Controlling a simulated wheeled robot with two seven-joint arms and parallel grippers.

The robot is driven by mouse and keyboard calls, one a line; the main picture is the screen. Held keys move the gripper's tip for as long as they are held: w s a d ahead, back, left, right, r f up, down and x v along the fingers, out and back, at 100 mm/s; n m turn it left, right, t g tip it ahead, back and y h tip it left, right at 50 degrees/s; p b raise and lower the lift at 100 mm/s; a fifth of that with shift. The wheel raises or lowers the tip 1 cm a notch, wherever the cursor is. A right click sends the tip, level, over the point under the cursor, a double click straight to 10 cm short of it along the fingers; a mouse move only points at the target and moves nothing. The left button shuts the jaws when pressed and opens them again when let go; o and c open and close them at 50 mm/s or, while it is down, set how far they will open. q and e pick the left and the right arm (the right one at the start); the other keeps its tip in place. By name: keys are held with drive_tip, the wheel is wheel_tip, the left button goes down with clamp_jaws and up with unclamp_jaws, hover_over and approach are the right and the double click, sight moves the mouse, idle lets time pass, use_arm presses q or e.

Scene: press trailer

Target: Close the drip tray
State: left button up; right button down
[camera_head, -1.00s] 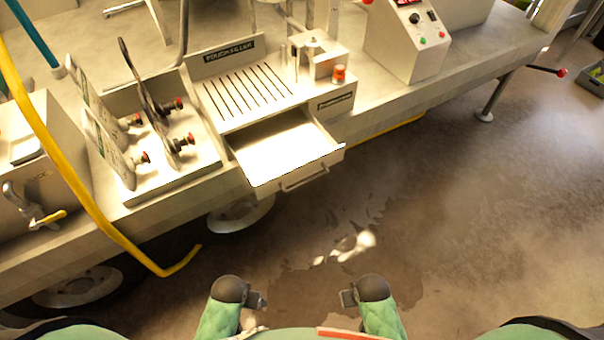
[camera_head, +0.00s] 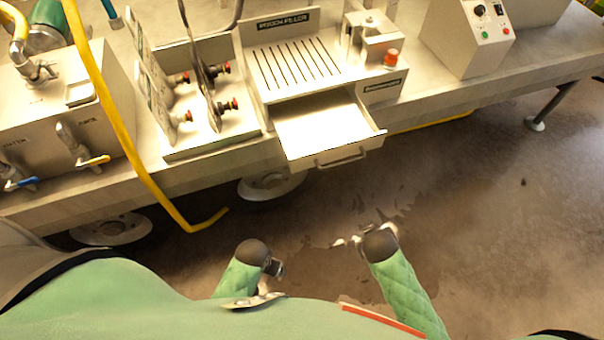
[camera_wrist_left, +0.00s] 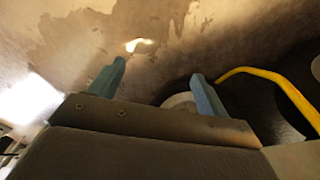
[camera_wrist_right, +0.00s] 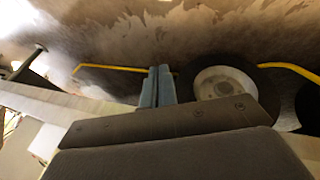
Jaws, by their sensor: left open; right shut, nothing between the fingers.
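The drip tray (camera_head: 325,133) is a pale, shallow drawer with a bar handle (camera_head: 341,158) on its front. In the head view it stands pulled out from under the slotted pouch filler grate (camera_head: 296,62), and it looks empty. My left gripper (camera_head: 275,267) is in front of and below the tray, apart from it. Its two blue fingers are spread with nothing between them in the left wrist view (camera_wrist_left: 160,85). My right gripper is below the tray's handle, also apart from it. Its fingers are together and empty in the right wrist view (camera_wrist_right: 158,88).
A yellow hose (camera_head: 113,115) hangs over the trailer's front edge at left. Valves (camera_head: 75,147) stick out at far left. Trailer wheels (camera_head: 270,186) sit under the deck. A control box (camera_head: 468,38) stands at right. The wet floor (camera_head: 480,220) in front is clear.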

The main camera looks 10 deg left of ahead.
drive_tip(key=s+a+r+n+t+y, duration=0.1)
drive_tip(key=a+r+n+t+y, duration=0.1)
drive_tip(key=a+r+n+t, duration=0.6)
drive_tip(key=a+r+n+t+y, duration=0.2)
drive_tip(key=a+r+n+y, duration=0.15)
drive_tip(key=n, duration=0.95)
drive_tip(key=n+y+p, duration=0.3)
drive_tip(key=n+y, duration=0.2)
drive_tip(key=n, duration=0.9)
approach(298, 167)
drive_tip(key=shift+h, duration=0.25)
drive_tip(key=x, duration=0.2)
drive_tip(key=p+x, duration=0.2)
drive_tip(key=x, duration=0.1)
drive_tip(key=shift+w+a+r, duration=0.25)
drive_tip(key=shift+a, duration=0.1)
use_arm(q)
drive_tip(key=s+a+f, duration=0.1)
drive_tip(key=s+f, duration=0.1)
drive_tip(key=f, duration=0.7)
drive_tip(key=s+a+f, duration=0.2)
drive_tip(key=f, duration=0.8)
drive_tip(key=shift+a+f+t+y, duration=0.15)
drive_tip(key=shift+f+t+y, duration=0.15)
use_arm(e)
drive_tip(key=shift+w+a+f, duration=0.1)
drive_tip(key=shift+w+a, duration=0.15)
drive_tip(key=shift+w, duration=0.25)
